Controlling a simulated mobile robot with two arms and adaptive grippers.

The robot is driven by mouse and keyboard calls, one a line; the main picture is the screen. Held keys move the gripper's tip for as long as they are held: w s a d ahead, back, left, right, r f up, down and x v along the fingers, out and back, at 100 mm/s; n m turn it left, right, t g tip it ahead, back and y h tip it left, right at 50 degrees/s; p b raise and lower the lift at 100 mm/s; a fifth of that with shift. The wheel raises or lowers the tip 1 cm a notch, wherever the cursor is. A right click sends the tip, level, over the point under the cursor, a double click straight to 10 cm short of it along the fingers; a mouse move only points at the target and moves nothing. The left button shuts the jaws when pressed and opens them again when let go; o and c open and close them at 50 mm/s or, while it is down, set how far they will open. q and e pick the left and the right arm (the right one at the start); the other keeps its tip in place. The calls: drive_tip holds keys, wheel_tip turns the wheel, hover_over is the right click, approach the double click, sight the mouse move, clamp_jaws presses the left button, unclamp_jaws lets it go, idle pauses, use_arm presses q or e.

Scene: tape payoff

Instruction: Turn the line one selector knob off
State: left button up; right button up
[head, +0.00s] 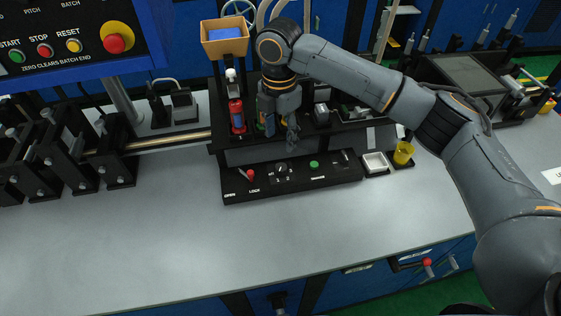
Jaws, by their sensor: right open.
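A low black control panel (328,185) lies on the grey bench, below a black rack. It carries a red-tipped lever (248,175) between OPEN and LOCK labels, a dark selector knob (281,173) on a marked dial, and a green button (314,164). The knob's label and exact pointing are too small to read. My right gripper (290,140) hangs from the arm coming in from the right. It is open and empty, above and slightly right of the knob, apart from it. My left gripper is not in view.
A red bottle (237,113) stands in the rack left of my gripper. A blue button console (85,35) overhangs at upper left. The front bench surface (200,245) is clear.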

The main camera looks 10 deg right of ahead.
sight(281, 166)
wheel_tip(281, 166, down, 11)
drive_tip(key=shift+r+p, duration=0.1)
drive_tip(key=shift+p, duration=0.65)
drive_tip(key=shift+s, duration=0.1)
clamp_jaws()
drive_tip(key=shift+d+r+m+p, duration=0.1)
drive_tip(key=shift+r+m+p, duration=0.1)
drive_tip(key=shift+m+p, duration=0.55)
drive_tip(key=m+p, duration=0.5)
drive_tip(key=p, duration=0.1)
drive_tip(key=shift+m+p, duration=0.25)
drive_tip(key=shift+p, duration=0.05)
drive_tip(key=shift+m+p, duration=1)
drive_tip(key=shift+m, duration=0.2)
drive_tip(key=shift+f+m+p, duration=0.1)
drive_tip(key=shift+m+p, duration=0.75)
drive_tip(key=shift+m, duration=0.35)
